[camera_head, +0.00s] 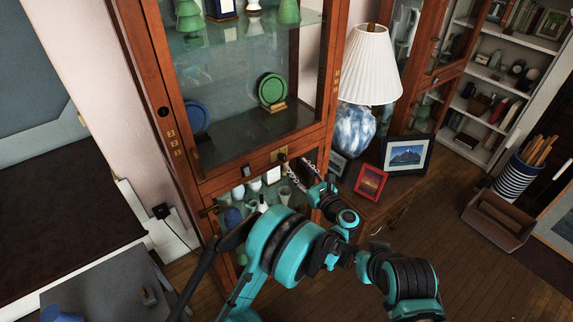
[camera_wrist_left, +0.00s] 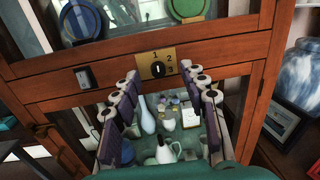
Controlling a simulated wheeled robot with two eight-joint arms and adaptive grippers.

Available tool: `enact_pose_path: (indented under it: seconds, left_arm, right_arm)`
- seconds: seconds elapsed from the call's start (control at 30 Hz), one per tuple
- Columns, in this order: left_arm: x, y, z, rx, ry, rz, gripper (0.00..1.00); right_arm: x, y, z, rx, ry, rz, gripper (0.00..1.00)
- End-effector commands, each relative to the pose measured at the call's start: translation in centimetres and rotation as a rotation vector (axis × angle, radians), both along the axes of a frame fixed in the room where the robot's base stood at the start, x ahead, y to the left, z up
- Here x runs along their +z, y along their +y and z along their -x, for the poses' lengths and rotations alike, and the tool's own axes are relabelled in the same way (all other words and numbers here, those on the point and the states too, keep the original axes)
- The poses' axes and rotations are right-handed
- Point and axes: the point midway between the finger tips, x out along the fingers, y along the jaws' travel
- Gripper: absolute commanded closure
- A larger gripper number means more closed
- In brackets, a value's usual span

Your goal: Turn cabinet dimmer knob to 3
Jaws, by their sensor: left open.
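The dimmer knob (camera_wrist_left: 158,70) is a small dark knob with a pale mark, on a brass plate (camera_wrist_left: 147,61) numbered 1, 2 and 3. Its mark looks roughly upright, nearest the 1; its exact angle is hard to tell. The plate sits on the wooden rail of the glass cabinet (camera_head: 240,170); the knob also shows small in the head view (camera_head: 282,155). My left gripper (camera_wrist_left: 162,77) is open and empty, its fingers apart below and on both sides of the knob, not visibly touching it. It also shows in the head view (camera_head: 295,169). My right gripper is out of view.
A black switch (camera_wrist_left: 83,77) is left of the plate. A lamp (camera_head: 368,65), a red frame (camera_head: 370,182) and a framed mountain picture (camera_head: 406,155) stand close on the right. Wooden floor is open at lower right.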

Motion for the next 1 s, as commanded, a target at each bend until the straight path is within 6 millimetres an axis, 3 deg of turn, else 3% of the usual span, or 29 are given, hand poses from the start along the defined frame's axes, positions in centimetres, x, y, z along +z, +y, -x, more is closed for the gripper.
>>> enact_pose_path:
  seconds: [0.1, 0.2, 0.6, 1.0]
  left_arm:
    - [-2.1, -0.1, 0.6, 0.029, 0.001, 0.052, 0.57]
    - [-2.6, 0.3, 0.2, 0.038, 0.000, 0.064, 0.57]
    - [-2.5, 3.6, -4.9, 0.037, 0.001, 0.061, 0.57]
    - [-2.3, 4.2, -5.8, 0.035, 0.000, 0.060, 0.57]
  right_arm:
    - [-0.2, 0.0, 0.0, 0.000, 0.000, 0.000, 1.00]
    - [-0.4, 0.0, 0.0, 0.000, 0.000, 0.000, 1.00]
    - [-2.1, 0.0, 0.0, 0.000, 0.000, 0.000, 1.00]
    - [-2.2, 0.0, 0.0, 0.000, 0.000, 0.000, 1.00]
